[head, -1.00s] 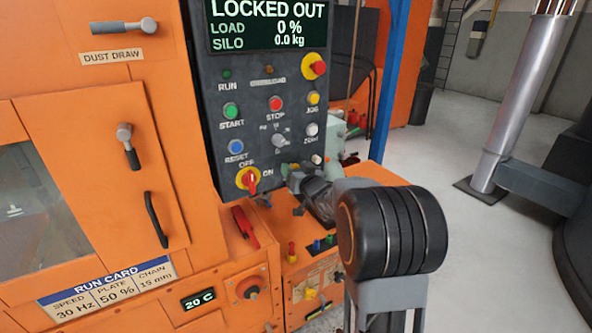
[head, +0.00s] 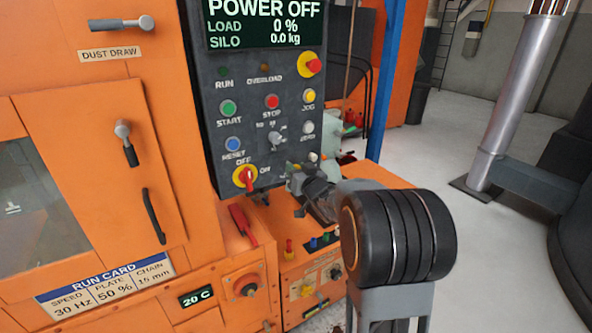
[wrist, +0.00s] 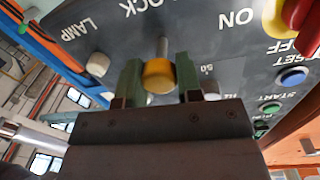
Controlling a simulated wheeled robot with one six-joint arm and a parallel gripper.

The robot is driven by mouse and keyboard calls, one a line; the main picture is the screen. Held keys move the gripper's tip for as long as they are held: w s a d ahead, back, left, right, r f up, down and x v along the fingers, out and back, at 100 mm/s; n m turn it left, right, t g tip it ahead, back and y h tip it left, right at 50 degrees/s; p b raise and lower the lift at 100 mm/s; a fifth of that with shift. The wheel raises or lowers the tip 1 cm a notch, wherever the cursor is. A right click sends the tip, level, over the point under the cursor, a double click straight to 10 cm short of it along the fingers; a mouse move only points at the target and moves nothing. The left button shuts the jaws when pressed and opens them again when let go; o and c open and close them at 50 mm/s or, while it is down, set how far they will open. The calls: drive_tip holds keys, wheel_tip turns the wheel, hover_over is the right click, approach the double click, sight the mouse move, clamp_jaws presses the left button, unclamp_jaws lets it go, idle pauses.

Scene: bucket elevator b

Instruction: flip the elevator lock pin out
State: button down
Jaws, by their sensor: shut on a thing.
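The lock pin (wrist: 158,74), with a yellow knob on a grey metal stem, is between the green fingers of my gripper (wrist: 158,84) in the wrist view. The fingers are shut on the knob, below the partly hidden LOCK lettering. In the head view my gripper (head: 294,178) is at the lower right of the control panel (head: 231,108), and my arm hides most of the pin. The display (head: 264,22) reads POWER OFF, LOAD 0 % and SILO 0.0 kg.
The red-and-yellow ON/OFF switch (head: 246,178) is left of my gripper. The buttons, including START (head: 228,107), are above it. A red handle (head: 242,224) and a lower orange box with small coloured parts (head: 313,243) are below. Open floor lies to the right.

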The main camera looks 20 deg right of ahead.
drive_tip(key=shift+s, duration=0.15)
drive_tip(key=c, duration=0.8)
unclamp_jaws()
drive_tip(key=shift+s+d, duration=0.1)
drive_tip(key=shift+s, duration=0.05)
drive_tip(key=s, duration=1.3)
drive_tip(key=shift+s+d, duration=0.35)
